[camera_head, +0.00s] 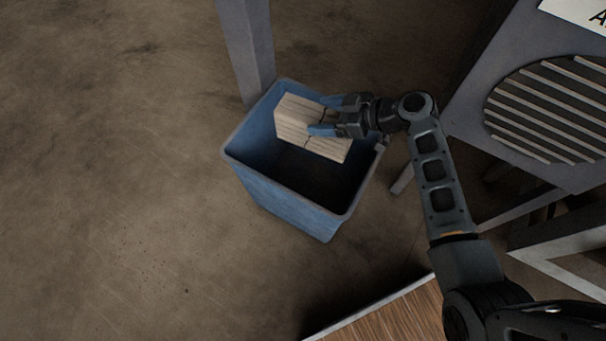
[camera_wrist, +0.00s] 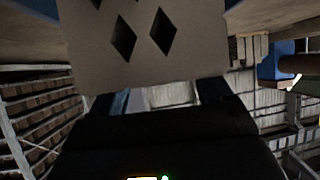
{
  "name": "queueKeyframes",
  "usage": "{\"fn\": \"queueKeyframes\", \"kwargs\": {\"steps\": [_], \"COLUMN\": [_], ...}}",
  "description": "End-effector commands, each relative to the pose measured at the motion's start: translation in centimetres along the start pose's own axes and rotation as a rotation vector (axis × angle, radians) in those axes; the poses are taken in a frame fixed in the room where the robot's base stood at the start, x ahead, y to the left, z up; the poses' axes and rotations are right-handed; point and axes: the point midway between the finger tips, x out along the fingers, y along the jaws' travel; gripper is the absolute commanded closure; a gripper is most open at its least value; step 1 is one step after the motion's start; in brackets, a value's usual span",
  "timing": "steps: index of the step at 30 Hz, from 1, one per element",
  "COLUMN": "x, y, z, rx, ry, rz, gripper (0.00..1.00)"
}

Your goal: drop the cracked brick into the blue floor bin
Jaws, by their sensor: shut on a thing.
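The pale brick (camera_head: 292,122) is held by my gripper (camera_head: 323,116) over the opening of the blue floor bin (camera_head: 279,190). The gripper is shut on it, its two blue-tipped fingers on opposite sides of the brick. A thin dark line, perhaps the crack, shows near the fingers. In the wrist view the brick (camera_wrist: 150,65) fills the upper middle, with two full dark diamond holes in its face. Its lower edge lies close to the fingers (camera_wrist: 165,97). The bin's inside is dark, and I cannot tell exactly how high the brick is above its floor.
A grey post (camera_head: 247,45) stands right behind the bin. A grey machine housing with a slatted round grille (camera_head: 550,105) is to the right. A wooden surface (camera_head: 390,318) with a pale edge is at the bottom. The concrete floor (camera_head: 110,180) at left is clear.

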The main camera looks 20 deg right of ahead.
Motion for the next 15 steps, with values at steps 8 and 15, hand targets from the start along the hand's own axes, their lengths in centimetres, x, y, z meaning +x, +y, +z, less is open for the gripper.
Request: {"fn": "queueKeyframes", "kwargs": {"steps": [8,15], "x": [1.2,1.3], "y": [0.1,0.1], "z": [2.1,2.2], "rx": [-0.002,-0.003], "ry": [0.003,0.004], "rz": [0.001,0.001], "gripper": [1.0,1.0]}}
